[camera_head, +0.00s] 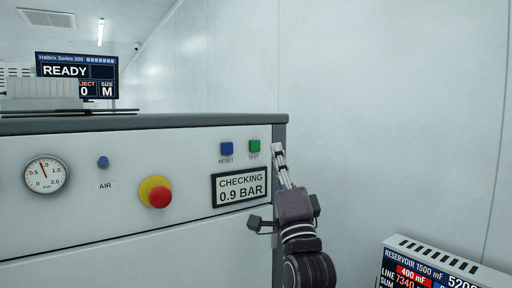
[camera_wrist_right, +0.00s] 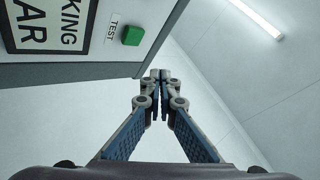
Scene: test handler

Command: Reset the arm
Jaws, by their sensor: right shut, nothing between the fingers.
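My right gripper (camera_head: 278,150) is in front of the machine panel's right edge, just below and to the right of the green TEST button (camera_head: 254,146). Its fingers are shut with nothing between them. In the right wrist view the fingertips (camera_wrist_right: 160,75) meet below the green button (camera_wrist_right: 132,36), apart from it in the picture. The blue RESET button (camera_head: 227,149) is to the left of the green one. The display (camera_head: 240,186) under the buttons reads CHECKING 0.9 BAR. My left gripper is not in view.
The panel (camera_head: 120,220) also carries a pressure gauge (camera_head: 46,174), a blue AIR knob (camera_head: 103,162) and a red stop button (camera_head: 159,196). A screen (camera_head: 77,75) behind reads READY. A reservoir unit (camera_head: 430,268) stands at the lower right. A bare wall is right of the machine.

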